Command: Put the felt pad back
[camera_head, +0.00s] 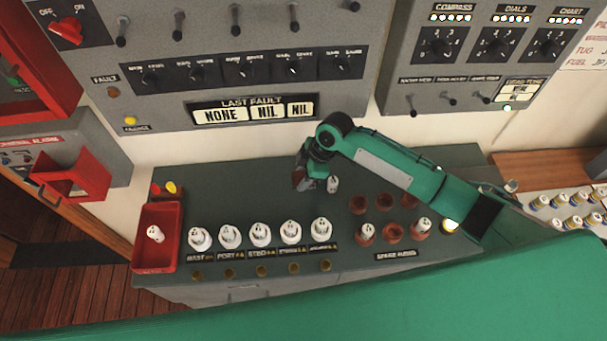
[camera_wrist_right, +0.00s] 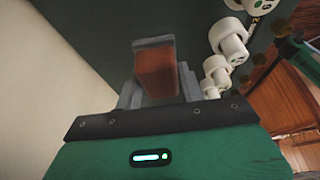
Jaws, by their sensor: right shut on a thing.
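My right gripper (camera_head: 312,184) is low over the dark green bench top, behind the row of white fuses. In the right wrist view its jaws (camera_wrist_right: 156,72) are shut on a reddish-brown block, which I take to be the felt pad (camera_wrist_right: 157,75). In the head view only a dark brown bit of the pad (camera_head: 299,179) shows at the gripper's left side. I cannot tell whether the pad touches the bench. My left gripper is not in view.
Several white fuses (camera_head: 260,234) stand in a labelled row at the front of the bench (camera_head: 240,185). A red tray (camera_head: 152,250) with a white fuse is at left. Brown spare-fuse sockets (camera_head: 392,233) lie to the right.

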